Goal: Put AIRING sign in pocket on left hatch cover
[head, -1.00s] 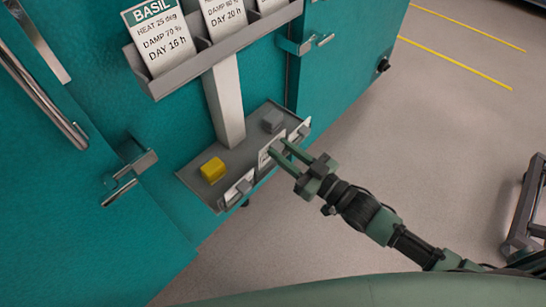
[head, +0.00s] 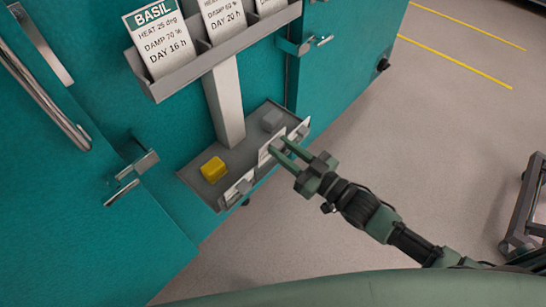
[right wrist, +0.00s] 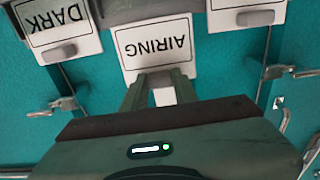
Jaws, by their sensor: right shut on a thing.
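The AIRING sign (right wrist: 152,46) is a white card with black letters, upside down in the right wrist view. In the head view the sign (head: 268,147) is at the front edge of the grey shelf (head: 190,176). My right gripper (head: 277,148) is shut on the sign's lower end; its fingers (right wrist: 158,92) also show in the right wrist view. I cannot tell whether the sign still touches its holder. The teal cabinet front (head: 110,220) fills the left of the head view. I cannot make out an empty hatch pocket. My left gripper is not in view.
The DARK sign (right wrist: 57,25) and another white sign (right wrist: 245,12) flank the AIRING sign. A yellow block (head: 213,169) and a grey block (head: 272,120) are on the shelf. A rack (head: 170,80) above holds the BASIL card (head: 160,45). The floor at right is mostly clear.

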